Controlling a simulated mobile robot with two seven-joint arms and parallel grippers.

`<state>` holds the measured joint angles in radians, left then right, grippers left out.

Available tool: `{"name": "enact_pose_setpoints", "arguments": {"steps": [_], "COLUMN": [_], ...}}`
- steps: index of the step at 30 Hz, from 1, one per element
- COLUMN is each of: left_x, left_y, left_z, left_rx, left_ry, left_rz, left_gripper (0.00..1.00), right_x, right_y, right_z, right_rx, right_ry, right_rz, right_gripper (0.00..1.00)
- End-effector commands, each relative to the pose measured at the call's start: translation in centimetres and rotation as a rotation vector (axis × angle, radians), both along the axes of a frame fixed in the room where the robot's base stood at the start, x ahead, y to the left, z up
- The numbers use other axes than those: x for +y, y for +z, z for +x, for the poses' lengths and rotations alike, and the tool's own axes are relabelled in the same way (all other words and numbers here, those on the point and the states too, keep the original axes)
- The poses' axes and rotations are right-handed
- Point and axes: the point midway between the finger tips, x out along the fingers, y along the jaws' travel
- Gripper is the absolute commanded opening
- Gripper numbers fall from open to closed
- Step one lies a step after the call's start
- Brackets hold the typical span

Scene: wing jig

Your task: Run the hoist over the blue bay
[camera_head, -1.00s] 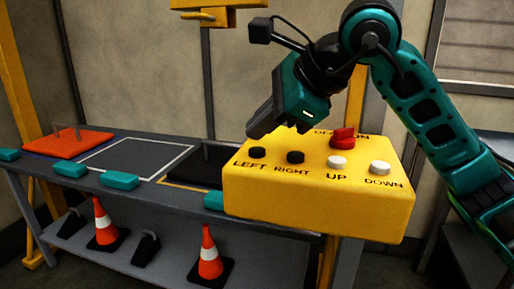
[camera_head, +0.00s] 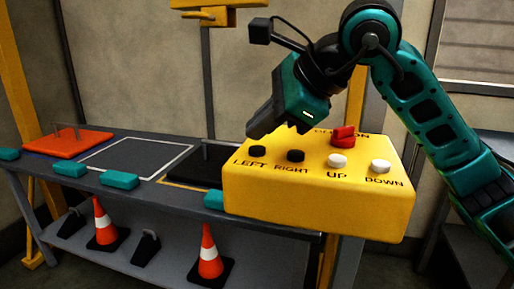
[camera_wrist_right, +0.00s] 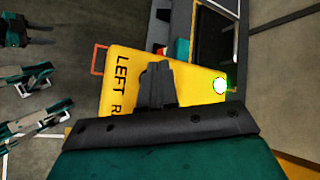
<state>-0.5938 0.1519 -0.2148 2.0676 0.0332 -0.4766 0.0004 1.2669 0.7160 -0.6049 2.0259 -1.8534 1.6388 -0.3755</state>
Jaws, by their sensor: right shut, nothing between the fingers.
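A yellow control box (camera_head: 300,205) stands in front at the right of the head view. It has black LEFT (camera_head: 257,151) and RIGHT (camera_head: 295,156) buttons, white UP (camera_head: 337,160) and DOWN (camera_head: 380,166) buttons, and a red OFF/ON knob (camera_head: 343,135). My right gripper (camera_head: 260,125) is shut and empty, its tips just above and behind the LEFT button. In the right wrist view the shut fingers (camera_wrist_right: 155,85) hide part of the box. The yellow hoist (camera_head: 215,12) is cut off at the top. The blue-edged bay (camera_head: 38,153) is at the bench's left, under an orange plate (camera_head: 70,143).
The bench (camera_head: 150,195) has a white-outlined empty bay (camera_head: 135,155) and a yellow-outlined bay with a dark plate (camera_head: 200,168). Teal blocks (camera_head: 119,180) line its front edge. Orange cones (camera_head: 210,255) stand on the lower shelf. A bright green-edged spot (camera_wrist_right: 220,86) shows on the box.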

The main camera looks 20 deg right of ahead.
Motion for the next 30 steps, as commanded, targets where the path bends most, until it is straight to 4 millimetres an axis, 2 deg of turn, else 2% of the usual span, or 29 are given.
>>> {"name": "enact_pose_setpoints", "arguments": {"steps": [3,30], "left_x": [-0.01,-0.06], "left_y": [-0.55,-0.95], "left_z": [0.04,0.14], "left_rx": [-0.001,-0.004], "left_ry": [0.000,0.001], "left_rz": [0.000,-0.002], "left_gripper": [0.43,0.43], "right_x": [0.00,0.00], "right_y": [-0.62,-1.20], "right_z": [-0.01,-0.01], "right_rx": [0.000,0.000], "right_ry": [0.000,0.000], "right_rz": [0.000,0.000], "right_gripper": [0.00,0.00]}}
